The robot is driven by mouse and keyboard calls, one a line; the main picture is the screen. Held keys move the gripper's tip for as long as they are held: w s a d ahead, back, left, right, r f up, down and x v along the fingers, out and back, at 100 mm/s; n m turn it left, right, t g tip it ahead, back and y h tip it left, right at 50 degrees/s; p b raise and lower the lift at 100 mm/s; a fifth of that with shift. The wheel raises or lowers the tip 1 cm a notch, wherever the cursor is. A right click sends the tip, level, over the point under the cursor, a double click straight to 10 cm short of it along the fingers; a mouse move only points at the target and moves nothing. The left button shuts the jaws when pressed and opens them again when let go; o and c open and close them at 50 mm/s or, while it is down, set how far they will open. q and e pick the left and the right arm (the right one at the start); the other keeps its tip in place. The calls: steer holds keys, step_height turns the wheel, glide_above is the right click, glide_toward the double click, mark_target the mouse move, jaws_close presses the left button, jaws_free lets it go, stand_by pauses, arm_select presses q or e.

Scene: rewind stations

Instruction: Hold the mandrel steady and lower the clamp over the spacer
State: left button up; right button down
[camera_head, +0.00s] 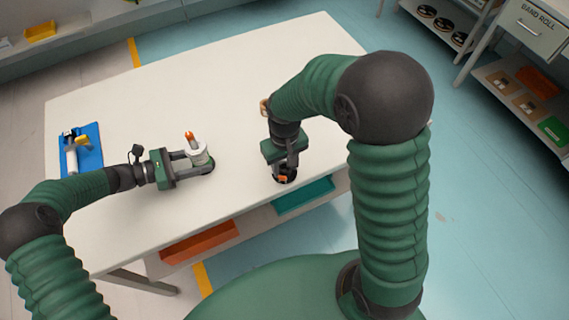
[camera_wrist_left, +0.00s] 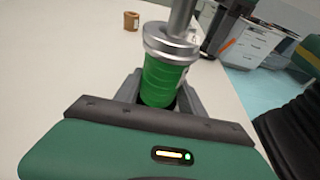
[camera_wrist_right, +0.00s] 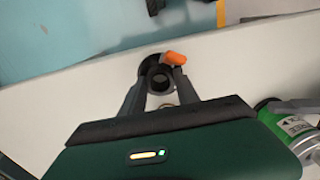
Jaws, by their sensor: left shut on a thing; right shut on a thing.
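The mandrel (camera_wrist_left: 162,82) has a green lower body, a silver collar (camera_wrist_left: 170,42) and a rod rising out of the left wrist view. It stands upright in the head view (camera_head: 197,154), with an orange tip (camera_head: 190,136). My left gripper (camera_head: 208,160) is shut around its green body. I cannot tell whether the silver collar is the spacer. My right gripper (camera_head: 285,170) points down near the table's front edge, shut on the clamp (camera_wrist_right: 157,77), a dark ring with an orange lever (camera_wrist_right: 175,58). The clamp is apart from the mandrel, to its right. Its height is unclear.
The white table (camera_head: 140,105) is mostly clear. A blue mat (camera_head: 92,160) with a white and yellow item lies at its left end. A small brown roll (camera_wrist_left: 131,21) stands beyond the mandrel. Orange (camera_head: 200,242) and teal (camera_head: 303,196) trays sit below the front edge.

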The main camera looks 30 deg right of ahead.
steer(key=w+d+r+m, duration=0.1)
steer(key=w+d, duration=0.1)
steer(key=d, duration=0.1)
steer(key=w+d+r, duration=0.1)
steer(key=w+d, duration=0.1)
steer(key=d, duration=0.1)
steer(key=w+d+r+m, duration=0.1)
steer(key=w+d, duration=0.1)
steer(key=d, duration=0.1)
steer(key=shift+w+d+m, duration=0.2)
steer(key=shift+d+m, duration=0.1)
steer(key=shift+d, duration=0.05)
steer(key=w+a+r+n, duration=0.3)
steer(key=w+a+r, duration=0.25)
steer(key=a, duration=0.35)
steer(key=w+a+r+n, duration=0.35)
steer(key=a+r, duration=0.35)
steer(key=a, duration=0.3)
steer(key=s+a+r+n, duration=0.2)
steer(key=a+r, duration=0.5)
steer(key=a, duration=0.4)
steer(key=shift+s+r+n, duration=0.2)
steer(key=shift+r+n, duration=0.2)
steer(key=shift+n, duration=0.05)
glide_above(188, 133)
steer(key=shift+a+f, duration=0.1)
steer(key=shift+f, duration=2.85)
steer(key=shift+f, duration=3.65)
steer(key=c, duration=0.8)
jaws_free()
